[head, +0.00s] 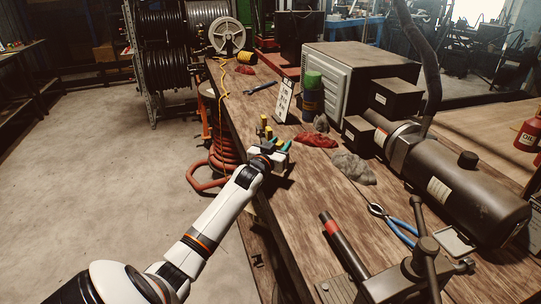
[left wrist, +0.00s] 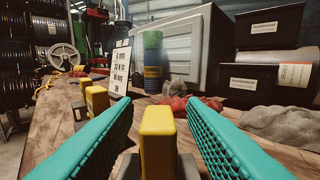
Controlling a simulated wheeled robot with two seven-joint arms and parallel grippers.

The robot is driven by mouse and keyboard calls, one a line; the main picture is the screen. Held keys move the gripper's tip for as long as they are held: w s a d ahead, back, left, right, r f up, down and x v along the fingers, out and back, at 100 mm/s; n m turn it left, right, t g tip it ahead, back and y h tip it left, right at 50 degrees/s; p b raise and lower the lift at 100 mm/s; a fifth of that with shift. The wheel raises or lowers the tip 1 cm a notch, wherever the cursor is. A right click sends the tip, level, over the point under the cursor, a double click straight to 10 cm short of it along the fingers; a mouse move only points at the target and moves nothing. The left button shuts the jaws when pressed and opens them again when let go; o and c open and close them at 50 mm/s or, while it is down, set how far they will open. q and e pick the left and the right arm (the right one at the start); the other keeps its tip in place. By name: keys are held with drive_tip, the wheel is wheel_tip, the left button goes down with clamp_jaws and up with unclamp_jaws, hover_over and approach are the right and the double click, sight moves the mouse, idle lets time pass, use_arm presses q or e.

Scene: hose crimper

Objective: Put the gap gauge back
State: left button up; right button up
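A yellow-topped block (left wrist: 157,140), which may be the gap gauge, stands upright between the teal fingers of my left gripper (left wrist: 160,105) in the left wrist view. Gaps show between it and both fingers, so the gripper is open around it. Its foot meets a dark grey piece; I cannot tell if it sits in a slot. Two more yellow-topped blocks (left wrist: 97,99) stand behind it to the left. In the head view the left gripper (head: 278,146) is low over the left edge of the wooden bench (head: 300,190). My right gripper is out of view.
A white printed card (head: 284,100), a green-capped can (head: 312,95) and red cloths (head: 315,140) stand or lie beyond the gripper. A grey rag (head: 353,168), blue-handled pliers (head: 402,230) and a dark cylindrical machine (head: 470,195) are to the right.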

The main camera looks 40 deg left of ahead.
use_arm(q)
drive_tip(key=v, duration=1)
drive_tip(key=shift+s+r+b, duration=0.1)
drive_tip(key=shift+s+b, duration=0.05)
drive_tip(key=shift+b, duration=0.25)
